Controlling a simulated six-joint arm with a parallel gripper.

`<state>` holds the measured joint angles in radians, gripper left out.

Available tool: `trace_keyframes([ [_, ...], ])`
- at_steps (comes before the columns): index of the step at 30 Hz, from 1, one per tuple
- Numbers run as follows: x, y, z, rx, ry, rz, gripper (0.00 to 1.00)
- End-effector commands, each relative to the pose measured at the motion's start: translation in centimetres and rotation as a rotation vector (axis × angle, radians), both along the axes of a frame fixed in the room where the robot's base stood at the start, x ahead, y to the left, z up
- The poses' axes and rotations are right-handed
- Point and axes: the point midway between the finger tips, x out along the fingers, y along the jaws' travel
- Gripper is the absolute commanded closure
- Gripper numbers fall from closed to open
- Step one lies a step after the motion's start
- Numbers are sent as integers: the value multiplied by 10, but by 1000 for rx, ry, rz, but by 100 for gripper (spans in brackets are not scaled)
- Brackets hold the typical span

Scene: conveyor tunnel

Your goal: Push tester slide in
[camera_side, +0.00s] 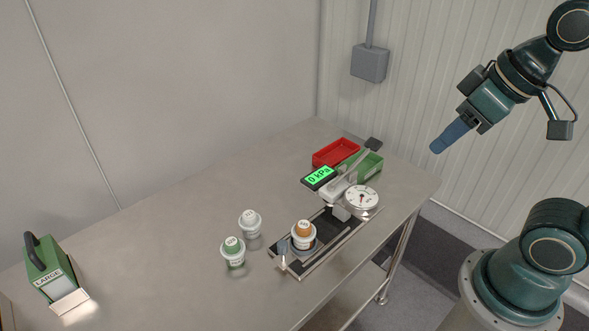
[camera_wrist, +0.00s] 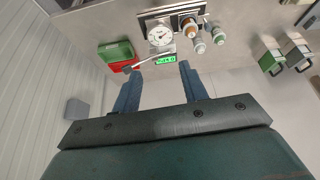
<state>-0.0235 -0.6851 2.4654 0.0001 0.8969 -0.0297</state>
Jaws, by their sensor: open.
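The tester (camera_side: 350,190) stands near the table's right end, with a round dial gauge (camera_side: 361,201), a lever and a green display (camera_side: 319,177) reading 0 kPa. Its slide (camera_side: 296,264) extends along a dark base toward the front left, with an upright knob (camera_side: 282,247) at its outer end. My gripper (camera_side: 437,148) is open and empty, high above and right of the table, apart from everything.
Red (camera_side: 335,152) and green (camera_side: 368,168) bins sit behind the tester. A green box with a handle (camera_side: 49,268) stands far left. The table's middle left is clear.

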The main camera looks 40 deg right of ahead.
Motion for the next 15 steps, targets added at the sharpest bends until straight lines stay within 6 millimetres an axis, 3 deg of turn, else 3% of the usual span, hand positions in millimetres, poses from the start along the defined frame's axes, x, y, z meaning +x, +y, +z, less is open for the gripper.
trace_keyframes([
  [15, 80, 38, -10, -76, 146, 286, 57],
])
